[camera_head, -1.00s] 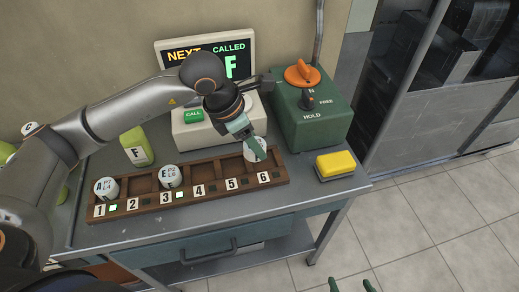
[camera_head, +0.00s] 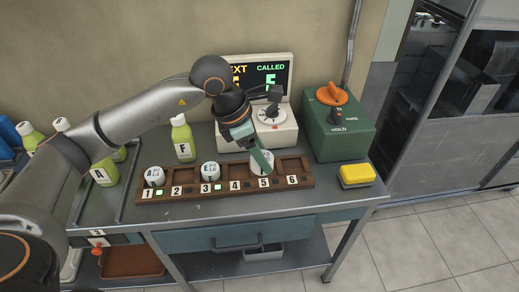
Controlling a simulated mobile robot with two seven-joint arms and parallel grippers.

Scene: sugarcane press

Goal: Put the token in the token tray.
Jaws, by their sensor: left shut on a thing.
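The wooden token tray (camera_head: 228,199) lies along the front of the metal table, with slots numbered 1 to 6. White lettered tokens stand in slot 1 (camera_head: 154,176) and slot 3 (camera_head: 211,171). My left gripper (camera_head: 263,161) points down at the tray around slot 5. It is shut on a white token (camera_head: 257,169), which the green fingers partly cover. I cannot tell whether this token touches the slot floor. My right gripper is not in view.
A white call unit with a screen (camera_head: 272,70) stands behind the tray. A green box with an orange knob (camera_head: 336,130) and a yellow sponge-like block (camera_head: 356,173) are to the right. Green bottles, one marked F (camera_head: 182,140), stand at the left.

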